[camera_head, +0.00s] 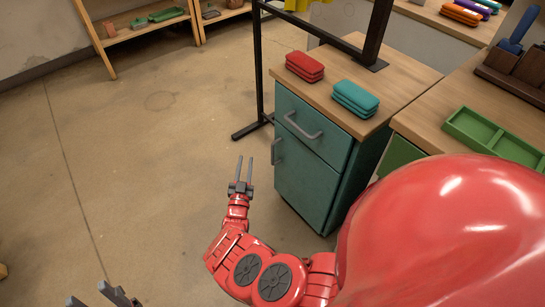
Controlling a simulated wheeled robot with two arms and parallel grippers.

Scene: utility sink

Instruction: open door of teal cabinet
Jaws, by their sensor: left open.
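The teal cabinet (352,168) stands right of centre under a wooden top. Its front has an upper drawer with a grey handle (303,126) and a lower door (304,185) with a grey handle (276,152) near its upper left edge. The door looks closed. My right gripper (245,158) is open and empty, a little left of the door handle in the picture and apart from it. My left gripper (92,292) is open at the bottom left edge, far from the cabinet and partly cut off.
Red cases (305,66) and teal cases (355,97) lie stacked on the cabinet top (400,75). A black metal stand (259,75) rises behind it, its foot on the floor. A bench with a green tray (490,135) is at right. The floor (140,150) at left is clear.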

